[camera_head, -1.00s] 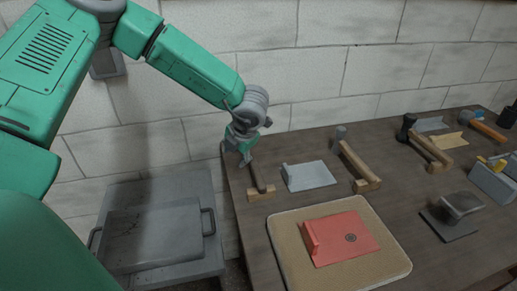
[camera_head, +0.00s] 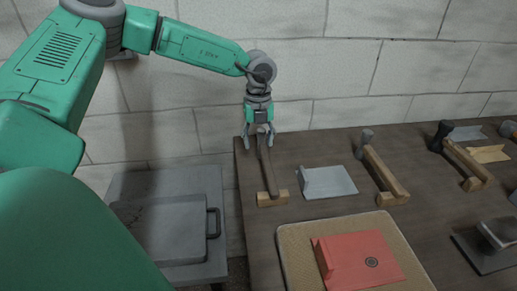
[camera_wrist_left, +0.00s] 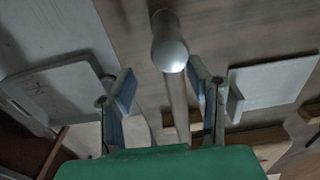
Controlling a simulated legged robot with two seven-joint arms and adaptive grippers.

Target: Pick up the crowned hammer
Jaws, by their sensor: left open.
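A hammer with a dark handle (camera_head: 268,176) lies at the left end of the bench, its handle end on a small wooden block (camera_head: 272,198). My left gripper (camera_head: 260,146) is open and points down over its head end, which the fingers partly hide. In the left wrist view the hammer's rounded, shiny metal head (camera_wrist_left: 170,55) shows just ahead of the gap between the open fingers (camera_wrist_left: 163,82), with the handle running down between them. I cannot tell whether the fingers touch it. My right gripper is not in view.
Other hammers, one grey-headed (camera_head: 381,168) and one black-headed (camera_head: 463,158), lie to the right. A grey plate (camera_head: 328,182) lies between. A red plate (camera_head: 370,262) sits on a tan mat (camera_head: 297,262) in front. A wall (camera_head: 340,60) stands behind; a grey case (camera_head: 165,230) is left.

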